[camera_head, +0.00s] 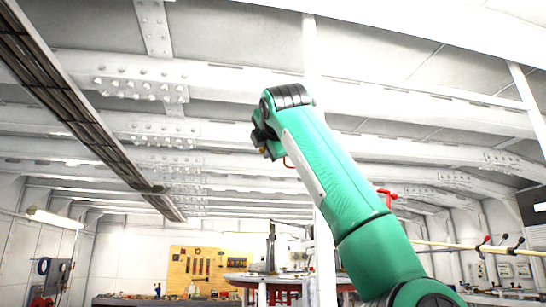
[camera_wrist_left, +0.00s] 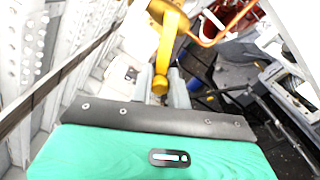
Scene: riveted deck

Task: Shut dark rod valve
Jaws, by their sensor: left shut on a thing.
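My left arm's green links rise from the lower right of the head view, and my left gripper (camera_head: 262,140) is at their upper end, seen against the ceiling. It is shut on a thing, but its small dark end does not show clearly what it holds. The left wrist view shows a gold bar (camera_wrist_left: 167,50) with a round end above a green surface with a dark edge, and a thin orange curve beside it. Levers (camera_head: 503,241) with dark rods stand at the right of the head view. Which one is the dark rod valve I cannot tell. My right gripper is out of view.
A red handle-like part (camera_head: 387,195) shows just behind my arm. A pale yellow pipe (camera_head: 455,247) runs at the right. A round table (camera_head: 262,279) and a tool board (camera_head: 195,266) stand farther back. White ceiling beams span overhead.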

